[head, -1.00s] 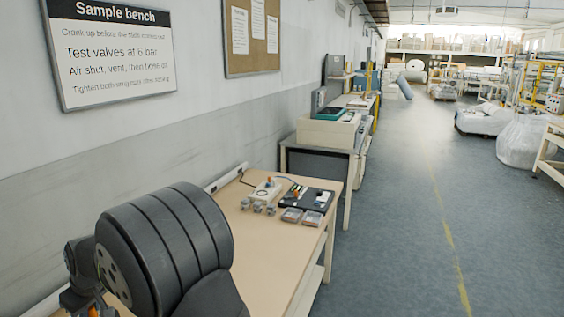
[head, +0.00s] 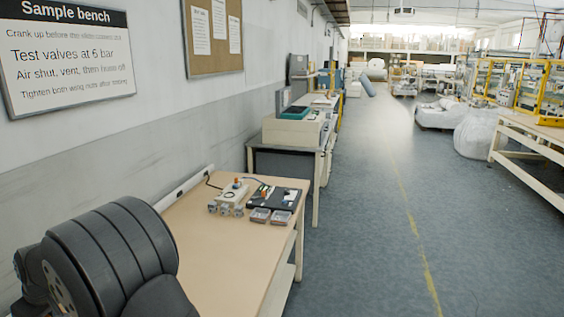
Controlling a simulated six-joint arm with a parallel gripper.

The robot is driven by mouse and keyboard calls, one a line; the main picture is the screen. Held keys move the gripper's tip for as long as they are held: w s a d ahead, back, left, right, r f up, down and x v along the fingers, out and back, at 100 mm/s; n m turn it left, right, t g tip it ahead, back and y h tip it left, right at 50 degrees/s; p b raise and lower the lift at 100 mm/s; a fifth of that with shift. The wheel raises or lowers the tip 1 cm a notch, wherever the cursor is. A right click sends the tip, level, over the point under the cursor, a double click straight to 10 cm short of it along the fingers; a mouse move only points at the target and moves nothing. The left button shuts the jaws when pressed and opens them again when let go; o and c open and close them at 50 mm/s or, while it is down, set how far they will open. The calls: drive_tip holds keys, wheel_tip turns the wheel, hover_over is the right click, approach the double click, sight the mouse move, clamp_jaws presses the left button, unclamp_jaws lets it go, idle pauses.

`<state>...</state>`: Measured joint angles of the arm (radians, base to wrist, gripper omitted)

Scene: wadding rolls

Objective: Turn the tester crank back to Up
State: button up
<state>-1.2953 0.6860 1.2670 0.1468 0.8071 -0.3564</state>
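A small pale tester-like device (head: 232,194) with an orange knob (head: 237,183) stands at the far end of the wooden bench (head: 195,238). Several small grey fittings (head: 224,209) sit at its front. A crank cannot be made out at this size, nor its position. Only a thick dark part of my arm shows at the lower left. My gripper is not in view.
A black tray (head: 286,196) with small items lies beside the device, with two small boxes (head: 269,215) in front. The near bench top is bare. A sign (head: 68,55) hangs on the left wall. The grey floor (head: 360,240) to the right is clear.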

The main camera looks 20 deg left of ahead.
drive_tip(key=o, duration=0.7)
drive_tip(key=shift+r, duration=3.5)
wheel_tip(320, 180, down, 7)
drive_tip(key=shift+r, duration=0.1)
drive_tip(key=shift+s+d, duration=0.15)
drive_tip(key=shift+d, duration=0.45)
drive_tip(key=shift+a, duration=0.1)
